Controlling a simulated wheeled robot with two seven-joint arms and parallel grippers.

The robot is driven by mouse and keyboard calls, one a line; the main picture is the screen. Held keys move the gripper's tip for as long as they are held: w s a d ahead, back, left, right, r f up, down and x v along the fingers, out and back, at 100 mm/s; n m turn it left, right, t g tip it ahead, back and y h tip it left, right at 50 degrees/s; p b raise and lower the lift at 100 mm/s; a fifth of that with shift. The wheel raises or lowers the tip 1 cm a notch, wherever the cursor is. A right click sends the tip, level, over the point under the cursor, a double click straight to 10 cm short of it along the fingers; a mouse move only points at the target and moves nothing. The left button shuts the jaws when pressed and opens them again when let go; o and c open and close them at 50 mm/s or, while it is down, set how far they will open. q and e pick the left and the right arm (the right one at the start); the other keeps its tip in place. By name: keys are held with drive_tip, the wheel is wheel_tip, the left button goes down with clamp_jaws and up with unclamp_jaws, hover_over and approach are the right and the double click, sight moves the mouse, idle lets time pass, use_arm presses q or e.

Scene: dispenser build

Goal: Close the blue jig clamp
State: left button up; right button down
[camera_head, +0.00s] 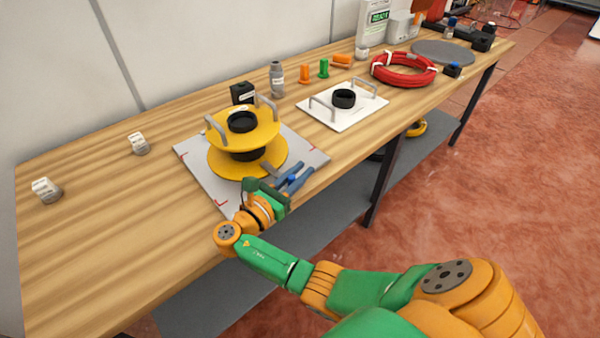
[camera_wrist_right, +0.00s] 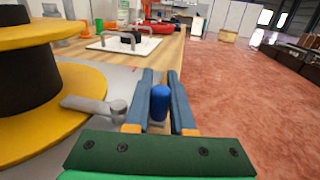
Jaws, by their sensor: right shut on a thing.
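The jig is a grey plate (camera_head: 200,160) with red corner marks on the wooden bench. A yellow spool-shaped part (camera_head: 262,134) with a black core and two grey handles stands on it. The clamp's grey arm (camera_head: 269,169) lies at the spool's lower flange; in the right wrist view this arm (camera_wrist_right: 92,105) reaches over the yellow flange edge. My right gripper (camera_head: 296,177) is at the plate's front right edge. Its two blue-grey fingers are shut on the upright blue clamp handle (camera_wrist_right: 160,102), which shows between them. The handle's base is hidden. My left gripper is not in view.
A white plate (camera_head: 365,107) with handles and a black ring lies to the right, and a red cable coil (camera_head: 403,70) beyond it. A grey bottle (camera_head: 277,80) and small orange and green parts stand behind. Two white-labelled blocks sit at left. The bench's left front is clear.

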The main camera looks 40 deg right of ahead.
sight(289, 183)
drive_tip(key=shift+r, duration=0.1)
idle(0.3)
drive_tip(key=c, duration=0.8)
unclamp_jaws()
drive_tip(key=shift+o, duration=0.2)
drive_tip(key=b+v, duration=0.1)
drive_tip(key=v, duration=0.6)
drive_tip(key=shift+a, duration=0.1)
